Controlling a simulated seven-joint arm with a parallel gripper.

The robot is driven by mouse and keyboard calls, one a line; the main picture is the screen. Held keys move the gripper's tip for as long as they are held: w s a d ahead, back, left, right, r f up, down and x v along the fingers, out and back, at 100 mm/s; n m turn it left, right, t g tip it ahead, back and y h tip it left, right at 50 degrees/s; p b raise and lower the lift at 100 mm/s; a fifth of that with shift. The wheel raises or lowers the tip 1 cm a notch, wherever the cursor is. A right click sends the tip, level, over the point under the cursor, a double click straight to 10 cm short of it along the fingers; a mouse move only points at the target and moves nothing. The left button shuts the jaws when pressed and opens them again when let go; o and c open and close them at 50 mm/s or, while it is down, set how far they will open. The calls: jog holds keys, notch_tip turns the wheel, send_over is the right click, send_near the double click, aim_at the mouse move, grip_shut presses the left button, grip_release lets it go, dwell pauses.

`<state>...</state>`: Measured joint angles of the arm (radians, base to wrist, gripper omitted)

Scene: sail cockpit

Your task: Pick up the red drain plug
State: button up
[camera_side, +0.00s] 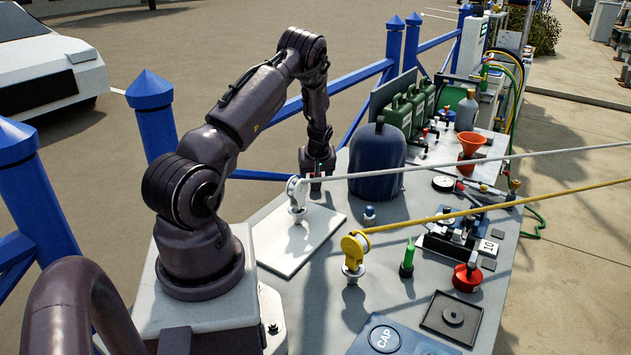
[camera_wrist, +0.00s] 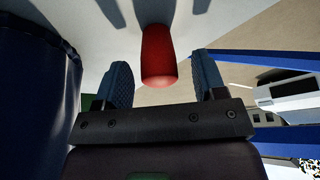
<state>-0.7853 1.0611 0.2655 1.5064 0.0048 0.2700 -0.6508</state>
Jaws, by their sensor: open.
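The red drain plug (camera_wrist: 159,55) shows in the wrist view as a rounded red peg between my two blue fingers. Clear gaps show on both sides of it, so the fingers do not touch it. My gripper (camera_wrist: 162,80) is open around it. In the side view my gripper (camera_side: 317,186) is low over the far edge of the deck, left of a big dark blue drum. I cannot make out the plug in the side view; the gripper or the gear near it hides it.
The dark blue drum (camera_side: 377,165) stands right of my gripper and fills the left of the wrist view (camera_wrist: 35,90). A white block with a taut grey rope (camera_side: 297,193) is in front. A blue railing (camera_side: 362,88) runs behind.

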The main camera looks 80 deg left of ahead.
jog(key=shift+x, duration=1.1)
jog(key=c, duration=1)
jog(key=shift+r, duration=0.1)
